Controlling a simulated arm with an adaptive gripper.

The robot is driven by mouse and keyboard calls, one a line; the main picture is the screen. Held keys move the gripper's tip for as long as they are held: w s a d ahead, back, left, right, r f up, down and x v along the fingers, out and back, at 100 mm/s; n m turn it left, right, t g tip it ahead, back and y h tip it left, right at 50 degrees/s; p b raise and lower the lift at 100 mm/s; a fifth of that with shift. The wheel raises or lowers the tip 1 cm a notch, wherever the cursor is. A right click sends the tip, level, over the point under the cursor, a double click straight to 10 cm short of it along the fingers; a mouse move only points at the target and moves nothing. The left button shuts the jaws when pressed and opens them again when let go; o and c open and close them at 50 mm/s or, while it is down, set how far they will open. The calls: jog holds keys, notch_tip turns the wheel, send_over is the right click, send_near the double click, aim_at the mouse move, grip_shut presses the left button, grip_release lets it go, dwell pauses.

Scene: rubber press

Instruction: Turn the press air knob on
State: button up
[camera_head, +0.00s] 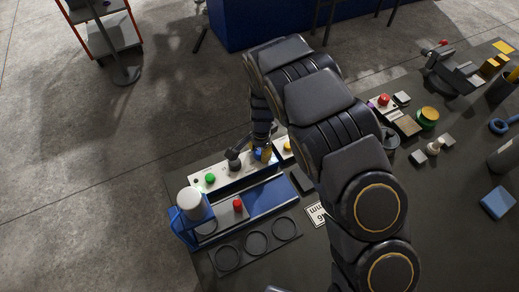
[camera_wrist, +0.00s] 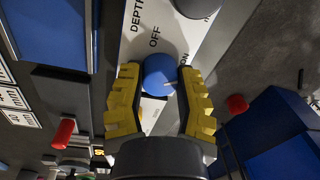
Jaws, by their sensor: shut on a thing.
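The blue air knob (camera_wrist: 160,74) sits on the white control panel (camera_wrist: 205,50), with the printed words OFF and ON beside it. The knob has a thin white pointer line, which lies to its right side, below the ON print. My gripper (camera_wrist: 160,82) has its two yellow fingers on either side of the knob, shut on it. In the head view my gripper (camera_head: 262,153) reaches down to the panel (camera_head: 200,183) from behind my arm. The fingers and wrist partly hide the knob there.
On the panel are a green button (camera_head: 210,177), a dark knob (camera_head: 233,165) and a yellow button (camera_head: 288,147). In front are a blue press bed with a red knob (camera_head: 238,204), a white cylinder (camera_head: 189,201) and dark rings (camera_head: 256,243). More parts crowd the right side.

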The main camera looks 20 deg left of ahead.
jog(key=shift+d, duration=0.1)
jog(key=o, duration=1.1)
jog(key=shift+o, duration=0.2)
notch_tip(320, 180, up, 12)
jog(key=shift+s+d, duration=0.2)
jog(key=shift+d, duration=0.05)
